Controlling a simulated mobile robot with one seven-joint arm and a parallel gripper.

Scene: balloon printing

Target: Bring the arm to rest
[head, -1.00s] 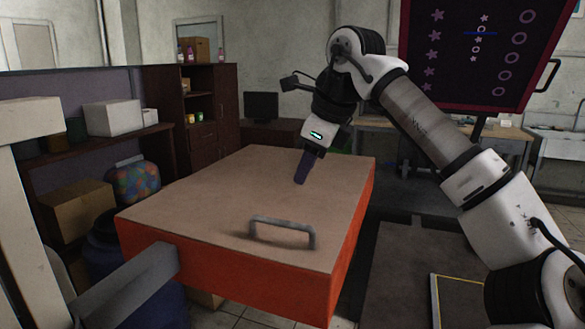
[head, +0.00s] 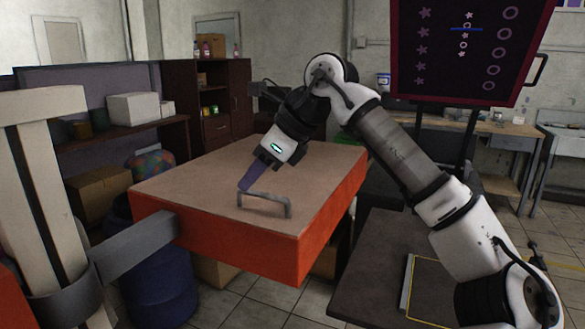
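My gripper (head: 246,185) is at the end of my white and black arm, above the brown top of a large orange-sided box-like slab (head: 215,240). Its purple fingers point down and to the left, close to the left end of a grey handle (head: 265,203) on that top. I cannot tell whether the fingertips touch the handle or the surface. The fingers look close together, but from this side view I cannot tell whether they are open or shut. No object shows in them.
A dark panel (head: 470,75) with pink stars and rings stands at the back right. A dark mat or platform (head: 370,260) lies at the lower right. Shelves with boxes (head: 133,109) and a blue barrel (head: 160,275) are on the left. A workbench (head: 500,128) is behind.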

